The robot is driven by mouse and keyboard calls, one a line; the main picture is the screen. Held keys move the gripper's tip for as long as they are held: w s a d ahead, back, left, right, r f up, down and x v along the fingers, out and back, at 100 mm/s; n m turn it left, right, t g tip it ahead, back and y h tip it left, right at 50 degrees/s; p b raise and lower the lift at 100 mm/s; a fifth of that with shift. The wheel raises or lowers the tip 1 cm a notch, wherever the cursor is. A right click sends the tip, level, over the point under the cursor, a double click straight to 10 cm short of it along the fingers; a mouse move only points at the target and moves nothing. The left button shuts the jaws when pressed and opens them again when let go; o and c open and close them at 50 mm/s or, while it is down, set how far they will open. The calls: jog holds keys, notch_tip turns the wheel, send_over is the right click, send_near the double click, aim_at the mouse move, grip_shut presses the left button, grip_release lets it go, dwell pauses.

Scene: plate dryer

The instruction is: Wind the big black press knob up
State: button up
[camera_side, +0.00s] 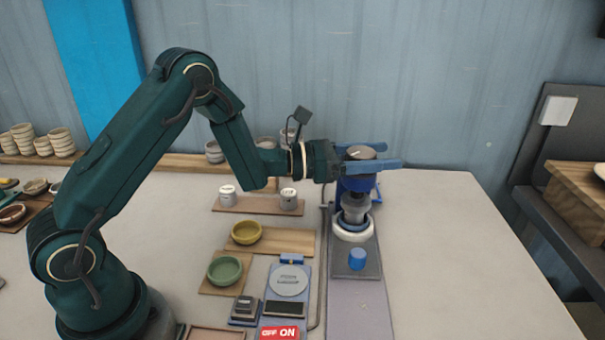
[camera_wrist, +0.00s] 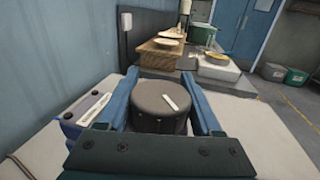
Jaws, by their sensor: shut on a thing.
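The big black press knob (camera_wrist: 160,105) sits between the two blue fingers of my gripper (camera_wrist: 165,98) in the wrist view. A light mark shows on its top face. In the side view the knob (camera_side: 361,153) tops the blue press, and my gripper (camera_side: 368,158) reaches it level from the left, one finger on each side. My gripper is shut on the knob. The blue press (camera_side: 358,184) stands upright on a dark base plate (camera_side: 341,270). Below the knob are a grey cylinder and a white ring (camera_side: 353,232).
A small blue cylinder (camera_side: 357,259) stands on the base plate in front. A scale (camera_side: 290,282), a green bowl (camera_side: 225,270) and a yellow bowl (camera_side: 246,232) lie to the left. White cups (camera_side: 228,195) stand behind them. The table right of the press is clear.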

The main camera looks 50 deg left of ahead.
aim_at(347, 158)
jog(key=shift+n+t+y, duration=0.4)
jog(key=shift+y, duration=0.3)
jog(key=shift+a, duration=0.1)
jog(key=o, duration=1.4)
jog(key=shift+a, duration=0.1)
jog(key=shift+v, duration=2.5)
